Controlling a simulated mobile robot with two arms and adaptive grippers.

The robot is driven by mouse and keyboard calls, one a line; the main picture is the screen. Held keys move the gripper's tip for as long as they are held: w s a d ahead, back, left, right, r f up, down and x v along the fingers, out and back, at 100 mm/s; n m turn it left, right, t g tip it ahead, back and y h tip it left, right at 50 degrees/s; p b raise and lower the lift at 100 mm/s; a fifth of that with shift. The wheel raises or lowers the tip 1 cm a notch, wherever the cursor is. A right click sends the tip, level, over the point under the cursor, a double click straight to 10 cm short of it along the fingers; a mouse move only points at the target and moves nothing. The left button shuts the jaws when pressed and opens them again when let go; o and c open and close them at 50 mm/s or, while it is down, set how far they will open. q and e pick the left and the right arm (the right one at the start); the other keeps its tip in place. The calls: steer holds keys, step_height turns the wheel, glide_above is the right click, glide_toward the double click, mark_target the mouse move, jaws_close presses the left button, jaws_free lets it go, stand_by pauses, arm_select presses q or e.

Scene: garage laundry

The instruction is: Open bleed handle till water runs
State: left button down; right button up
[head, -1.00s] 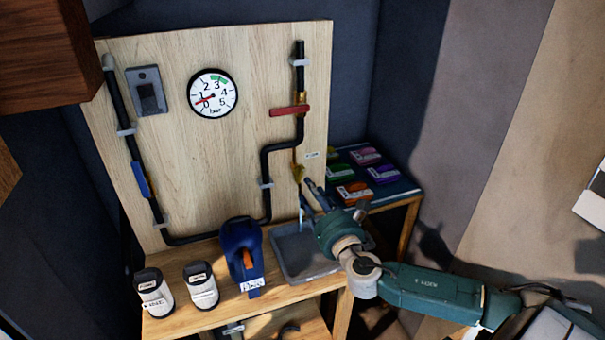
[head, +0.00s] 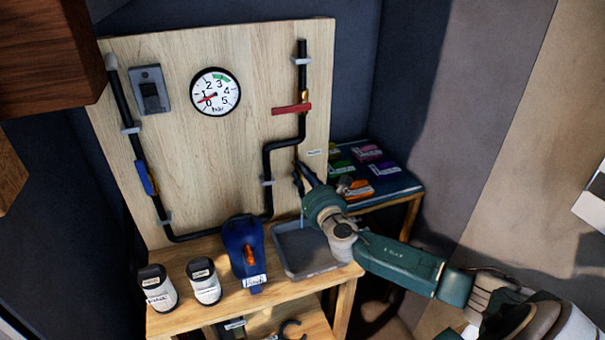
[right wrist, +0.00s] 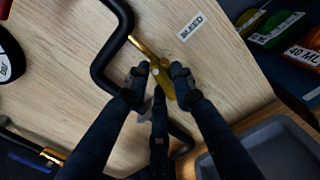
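The yellow bleed handle (right wrist: 165,80) shows in the right wrist view beside the BLEED label (right wrist: 190,28). My right gripper (right wrist: 161,76) has one fingertip on each side of the handle; the fingers stand apart, and firm contact is not clear. In the head view the right gripper (head: 303,178) is at the black pipe on the wooden board (head: 200,150) and mostly hides the handle. The grey tray (head: 295,268) stands below. The gauge (head: 215,92) needle points low, near 0 to 1. My left gripper is not in view.
A red handle (head: 291,109) is higher on the pipe, a blue one (head: 146,178) at left. Two white bottles (head: 158,288) (head: 204,281) and a blue device (head: 244,250) stand on the bench. Coloured packets (head: 367,153) lie on the shelf at right.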

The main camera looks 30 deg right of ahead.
steer(key=shift+a, duration=0.1)
jaws_close()
steer(key=shift+n+p, duration=0.3)
steer(key=shift+n, duration=0.2)
steer(key=o, duration=0.6)
jaws_free()
steer(key=shift+a, duration=0.1)
steer(key=v, duration=1.2)
steer(key=shift+f, duration=0.1)
